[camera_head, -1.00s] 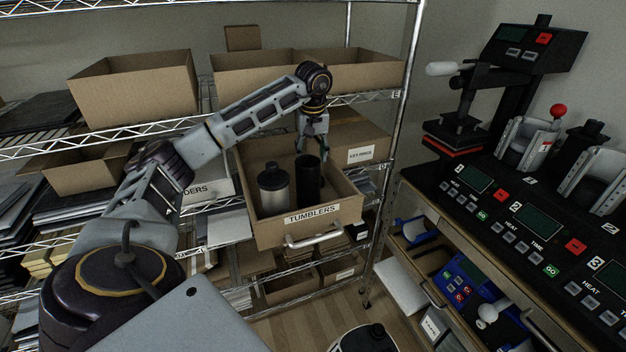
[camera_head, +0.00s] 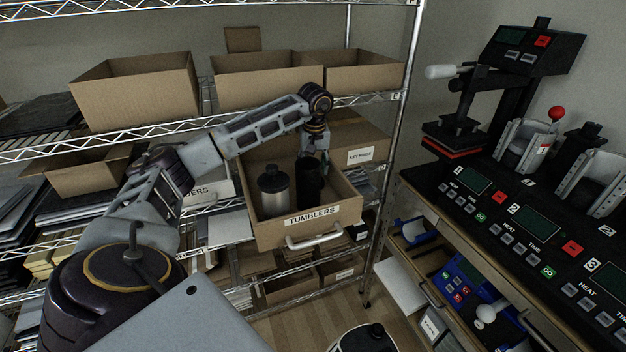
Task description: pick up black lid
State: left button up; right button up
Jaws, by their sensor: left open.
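A silver tumbler with a black lid (camera_head: 271,178) stands upright in the open cardboard box labelled TUMBLERS (camera_head: 312,235). A dark tumbler (camera_head: 308,184) stands just right of it in the same box; I cannot tell its top apart clearly. My left arm comes in from the left, and my left gripper (camera_head: 316,160) points down at the back right of the box, over or just behind the dark tumbler. It is open, and I see nothing held in it. Its fingertips are partly hard to make out. My right gripper is not in view.
Wire shelves with cardboard boxes (camera_head: 135,92) stand above and around the box. A metal shelf post (camera_head: 395,130) rises to its right. A mug press machine (camera_head: 520,215) stands on the bench at the right. A KEY RINGS box (camera_head: 361,156) sits behind.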

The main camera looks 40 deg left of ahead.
pick_arm(q)
jog(key=shift+a+f, duration=0.1)
jog(key=shift+f, duration=0.75)
jog(key=c, duration=1)
